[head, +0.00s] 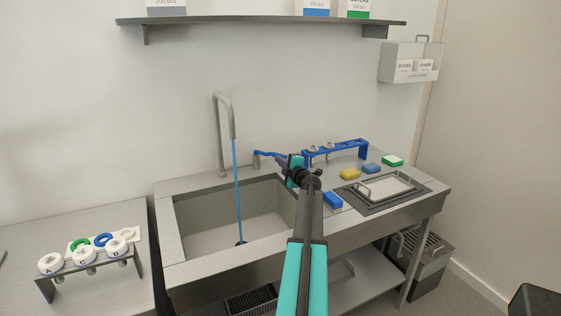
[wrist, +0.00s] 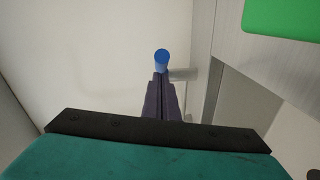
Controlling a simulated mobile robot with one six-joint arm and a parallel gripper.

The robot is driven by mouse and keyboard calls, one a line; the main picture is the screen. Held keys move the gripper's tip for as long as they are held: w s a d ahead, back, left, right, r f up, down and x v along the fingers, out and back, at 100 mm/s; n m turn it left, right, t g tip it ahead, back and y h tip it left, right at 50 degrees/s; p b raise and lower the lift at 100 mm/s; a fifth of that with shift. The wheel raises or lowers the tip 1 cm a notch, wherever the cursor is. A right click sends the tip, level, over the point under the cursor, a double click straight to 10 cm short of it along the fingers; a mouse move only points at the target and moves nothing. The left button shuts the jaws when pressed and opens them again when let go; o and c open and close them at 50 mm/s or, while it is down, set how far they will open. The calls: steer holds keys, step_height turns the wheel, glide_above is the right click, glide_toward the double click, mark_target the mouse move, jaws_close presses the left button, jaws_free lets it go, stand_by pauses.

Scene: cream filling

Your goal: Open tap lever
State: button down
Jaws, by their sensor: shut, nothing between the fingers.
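The grey tap spout (head: 219,130) rises at the back of the sink (head: 220,240) and curves over the basin. A thin blue stream (head: 238,190) runs from its mouth down to the basin floor. The blue tap lever (head: 267,154) sticks out to the right of the spout, over a short grey post (head: 256,162). My gripper (head: 280,161) is at the lever's right end, shut and empty. In the wrist view the lever's round blue end (wrist: 162,60) is right at the tips of my shut fingers (wrist: 161,78); I cannot tell whether they touch.
A blue rack (head: 340,148) stands behind and right of my gripper. A shelf (head: 260,20) hangs above.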

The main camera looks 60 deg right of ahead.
steer(key=v, duration=1.1)
steer(key=shift+a+r, duration=0.15)
steer(key=shift+r, duration=0.05)
steer(key=shift+s+r, duration=0.1)
steer(key=shift+s, duration=0.05)
stand_by(0.4)
